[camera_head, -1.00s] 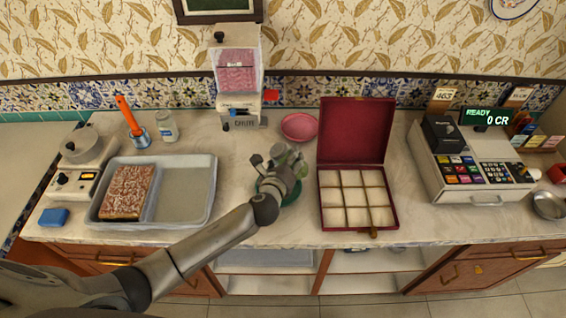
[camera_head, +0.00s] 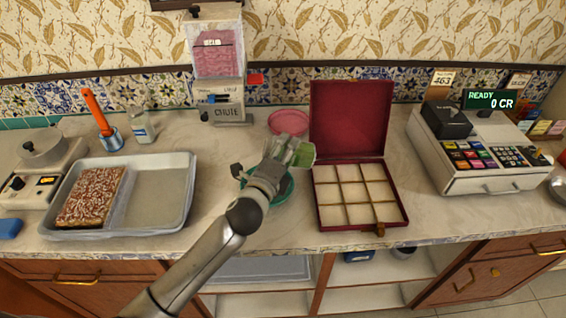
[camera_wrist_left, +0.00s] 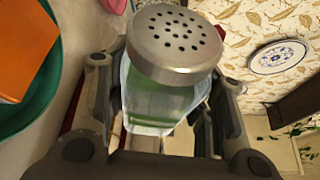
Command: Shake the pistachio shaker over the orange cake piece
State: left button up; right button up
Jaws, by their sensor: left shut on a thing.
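My left gripper (camera_head: 287,160) is shut on the pistachio shaker (camera_head: 304,154), a clear jar with green contents. In the left wrist view the shaker (camera_wrist_left: 160,98) sits between the fingers, its perforated metal lid (camera_wrist_left: 175,40) towards the camera. In the head view the shaker is tilted, above and beside the green plate (camera_head: 283,192). The orange cake piece (camera_wrist_left: 22,45) lies on the green plate (camera_wrist_left: 42,100) in the left wrist view, left of the shaker. In the head view my gripper hides the cake piece. My right gripper is not in view.
An open red box (camera_head: 349,225) with empty compartments stands right of the plate. A pink bowl (camera_head: 287,122) and a chute dispenser (camera_head: 219,95) are behind. A metal tray (camera_head: 185,200) with a cake slab (camera_head: 92,195) is left. A cash register (camera_head: 470,155) is at right.

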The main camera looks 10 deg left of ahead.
pick_arm(q)
jog(key=n+t+b, duration=0.2)
jog(key=n+b, duration=0.3)
jog(key=b, duration=0.3)
jog(key=shift+f+n, duration=0.1)
jog(key=shift+n, duration=0.2)
jog(key=shift+r+n+t+b, duration=0.3)
jog(key=shift+n+t+b, duration=0.2)
jog(key=shift+n+b, duration=0.4)
jog(key=shift+a+r+n, duration=0.1)
jog(key=shift+r+n, duration=0.15)
jog(key=shift+n, duration=0.25)
jog(key=shift+s+r, duration=0.1)
